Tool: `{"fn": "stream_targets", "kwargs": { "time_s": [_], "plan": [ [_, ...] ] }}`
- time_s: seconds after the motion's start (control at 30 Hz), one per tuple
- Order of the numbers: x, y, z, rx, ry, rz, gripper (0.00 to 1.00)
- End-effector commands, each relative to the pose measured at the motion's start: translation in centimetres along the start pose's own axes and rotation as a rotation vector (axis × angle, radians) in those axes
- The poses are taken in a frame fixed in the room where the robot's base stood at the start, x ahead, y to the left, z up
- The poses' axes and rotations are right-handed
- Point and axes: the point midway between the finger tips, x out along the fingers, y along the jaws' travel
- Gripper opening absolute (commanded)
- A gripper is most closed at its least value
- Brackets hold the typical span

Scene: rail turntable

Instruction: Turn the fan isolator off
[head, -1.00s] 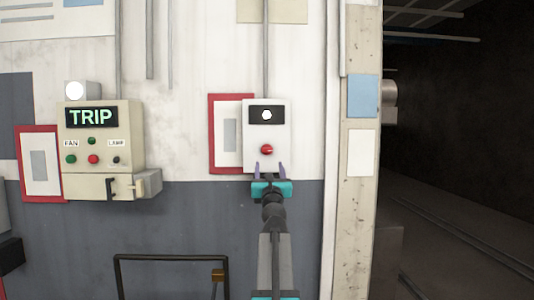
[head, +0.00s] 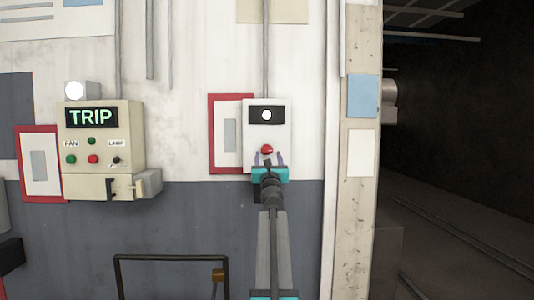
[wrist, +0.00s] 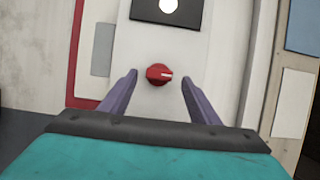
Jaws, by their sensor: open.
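A pale isolator box (head: 281,133) is mounted on the wall in the head view, with a red rotary knob (head: 267,149) on its lower front. A round white lamp (head: 267,115) sits on a dark panel above the knob. In the wrist view the red knob (wrist: 159,74) shows a white mark pointing to the right. My gripper (head: 269,158) is open just below the knob. In the wrist view its two purple fingers (wrist: 159,85) stand apart on the left and right of the knob, not touching it.
A control box (head: 103,135) at left has a lit green TRIP display (head: 91,117), FAN and LAMP labels, buttons and a dark handle. A red-framed panel (head: 214,133) is beside the isolator box. A dark metal frame (head: 170,257) stands low in front. A dark tunnel opens at right.

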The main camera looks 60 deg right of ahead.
Motion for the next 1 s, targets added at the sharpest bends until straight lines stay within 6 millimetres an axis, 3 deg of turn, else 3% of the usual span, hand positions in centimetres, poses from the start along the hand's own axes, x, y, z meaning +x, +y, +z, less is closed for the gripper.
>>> {"fn": "stream_targets", "kwargs": {
  "time_s": [0.5,0.97,1.0],
  "plan": [
    [4.0,0.0,0.0,0.000,0.000,0.000,0.56],
    [4.4,0.1,0.0,0.001,0.000,0.001,0.56],
    [4.4,0.1,0.0,0.001,0.000,0.001,0.53]
  ]
}}
